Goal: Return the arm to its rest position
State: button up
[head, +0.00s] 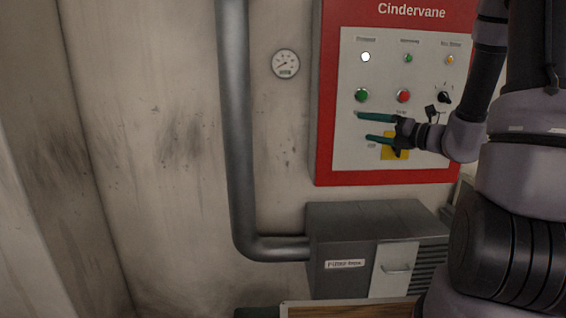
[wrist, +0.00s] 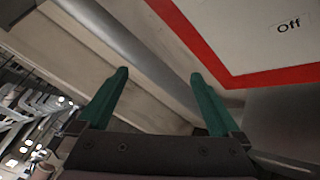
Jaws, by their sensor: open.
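My gripper (head: 364,127) is in front of the lower left part of the control panel in the head view, its two green fingers spread apart and pointing left. In the wrist view my gripper (wrist: 158,75) is open with nothing between the fingers. My arm comes in from the right side of the head view and hides the panel's right edge. The red-framed panel (head: 345,165) carries the name Cindervane, with lamps, a green button (head: 361,95), a red button (head: 403,96) and a black knob (head: 443,97). A yellow patch (head: 387,153) is partly hidden behind the gripper.
A thick grey pipe (head: 236,120) runs down the wall left of the panel and bends into a grey metal box (head: 345,225) below it. A round gauge (head: 286,64) is on the wall. A wood-edged board (head: 345,310) shows at the bottom. The space left of the pipe is clear.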

jog(key=s+a+r+n+g+h, duration=0.1)
jog(key=s+a+r+n+g, duration=0.1)
jog(key=s+a+n+g, duration=0.5)
jog(key=s+a+r+n+g+h, duration=0.1)
jog(key=s+a+r+n+g, duration=0.15)
jog(key=s+n, duration=0.95)
jog(key=s+d+r+n+t+h, duration=0.3)
jog(key=d+n+h, duration=0.5)
jog(key=n, duration=0.6)
notch_tip(320, 180, up, 2)
jog(key=shift+d+r+n+t, duration=0.15)
jog(key=shift+d+n+t, duration=0.15)
jog(key=shift+t, duration=0.15)
